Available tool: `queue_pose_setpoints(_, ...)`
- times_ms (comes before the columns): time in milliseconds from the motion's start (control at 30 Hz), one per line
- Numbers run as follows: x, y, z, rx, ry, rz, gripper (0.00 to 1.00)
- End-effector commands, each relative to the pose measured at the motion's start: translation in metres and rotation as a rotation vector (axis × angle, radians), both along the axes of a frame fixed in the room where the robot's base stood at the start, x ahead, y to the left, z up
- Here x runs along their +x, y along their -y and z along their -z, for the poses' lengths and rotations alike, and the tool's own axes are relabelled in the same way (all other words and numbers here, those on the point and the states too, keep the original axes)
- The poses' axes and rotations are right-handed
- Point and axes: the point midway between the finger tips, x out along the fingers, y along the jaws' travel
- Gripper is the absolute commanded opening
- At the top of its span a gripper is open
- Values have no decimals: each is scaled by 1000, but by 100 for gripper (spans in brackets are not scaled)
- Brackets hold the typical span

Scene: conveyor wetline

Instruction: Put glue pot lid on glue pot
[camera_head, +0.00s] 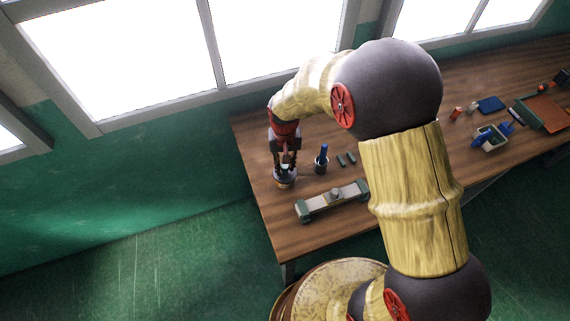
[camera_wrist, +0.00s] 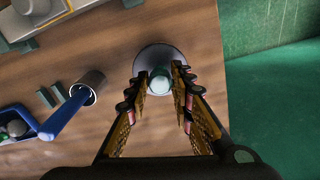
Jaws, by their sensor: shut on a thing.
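My gripper (camera_head: 286,163) points down near the table's left end. It is shut on the pale round knob of the glue pot lid (camera_wrist: 160,84); its fingertips (camera_wrist: 161,82) flank the knob in the wrist view. A grey disc (camera_wrist: 151,56) surrounds the knob there. In the head view the small dark glue pot (camera_head: 285,183) shows directly below my fingers. The lid and pot overlap in both views, so I cannot tell whether they touch. The wrist view hides most of the pot.
A grey cup (camera_head: 320,168) with a blue-handled tool stands just right of the pot. Small green blocks (camera_head: 346,160) lie beyond it. A long grey and green fixture (camera_head: 332,201) lies nearer the front edge. Trays and tools lie at the table's far right.

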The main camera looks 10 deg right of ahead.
Motion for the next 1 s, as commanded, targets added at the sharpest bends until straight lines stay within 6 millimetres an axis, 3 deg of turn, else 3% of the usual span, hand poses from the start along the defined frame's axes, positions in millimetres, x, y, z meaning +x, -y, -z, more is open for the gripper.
queue_pose_setpoints(133, 0, 0, 3, 0, 0, 0, 3)
queue_pose_setpoints(167, 0, 0, 3, 0, 0, 0, 25)
queue_pose_setpoints(500, 0, 0, 2, 0, 0, 0, 44)
queue_pose_setpoints(833, 0, 0, 1, 0, 0, 0, 44)
queue_pose_setpoints(1000, 1, 0, -17, 1, 2, 0, 44)
